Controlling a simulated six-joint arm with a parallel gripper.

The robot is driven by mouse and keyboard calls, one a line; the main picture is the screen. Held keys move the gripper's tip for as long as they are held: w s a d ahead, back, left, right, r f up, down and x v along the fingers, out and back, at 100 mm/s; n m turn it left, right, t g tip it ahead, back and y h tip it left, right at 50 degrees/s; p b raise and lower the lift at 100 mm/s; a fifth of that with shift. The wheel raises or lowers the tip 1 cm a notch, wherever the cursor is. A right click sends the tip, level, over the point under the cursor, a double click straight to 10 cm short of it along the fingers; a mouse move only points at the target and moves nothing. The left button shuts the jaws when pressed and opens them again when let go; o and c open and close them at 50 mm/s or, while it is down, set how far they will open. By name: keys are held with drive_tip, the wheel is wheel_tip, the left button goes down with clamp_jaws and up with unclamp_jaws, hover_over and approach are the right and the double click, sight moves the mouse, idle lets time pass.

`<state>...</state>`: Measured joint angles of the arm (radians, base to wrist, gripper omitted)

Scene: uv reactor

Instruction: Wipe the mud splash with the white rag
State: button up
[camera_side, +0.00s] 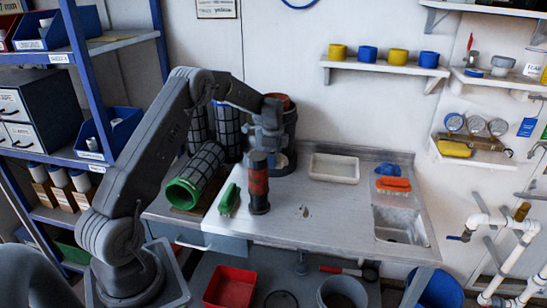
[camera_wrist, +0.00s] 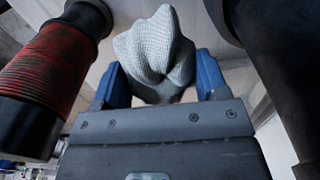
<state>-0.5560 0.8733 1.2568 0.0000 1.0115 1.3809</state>
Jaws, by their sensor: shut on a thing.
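My gripper (camera_wrist: 162,85) is shut on the white rag (camera_wrist: 155,50), which is bunched between its blue fingers in the wrist view. In the side view my gripper (camera_side: 268,128) is raised at the back left of the steel counter, just behind a dark cylinder with an orange-red band.
The red-banded cylinder (camera_side: 258,186) stands close by my gripper and also shows in the wrist view (camera_wrist: 45,75). A green brush (camera_side: 229,199) and a green-rimmed mesh filter (camera_side: 197,175) lie left. A white tray (camera_side: 334,168), orange brush (camera_side: 393,185) and sink (camera_side: 400,226) are right.

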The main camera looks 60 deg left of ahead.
sight(307, 202)
drive_tip(key=w+d+f+m, duration=0.2)
drive_tip(key=w+d+m, duration=0.1)
drive_tip(key=d+m, duration=0.25)
drive_tip(key=w+d+f+m, duration=0.1)
drive_tip(key=w+d+m, duration=0.25)
drive_tip(key=d, duration=0.35)
drive_tip(key=shift+s+f, duration=0.2)
drive_tip(key=shift+f, duration=1)
drive_tip(key=shift+s+f, duration=0.15)
drive_tip(key=shift+f, duration=1.1)
drive_tip(key=shift+s+f, duration=0.2)
drive_tip(key=shift+f, duration=1)
drive_tip(key=shift+d+f, duration=0.2)
drive_tip(key=shift+f, duration=0.05)
drive_tip(key=shift+s+d+f, duration=0.15)
drive_tip(key=shift+s+d, duration=0.4)
drive_tip(key=shift+s, duration=0.1)
drive_tip(key=shift+s+d, duration=1.9)
drive_tip(key=shift+w+a, duration=2.6)
wheel_tip(307, 202, up, 8)
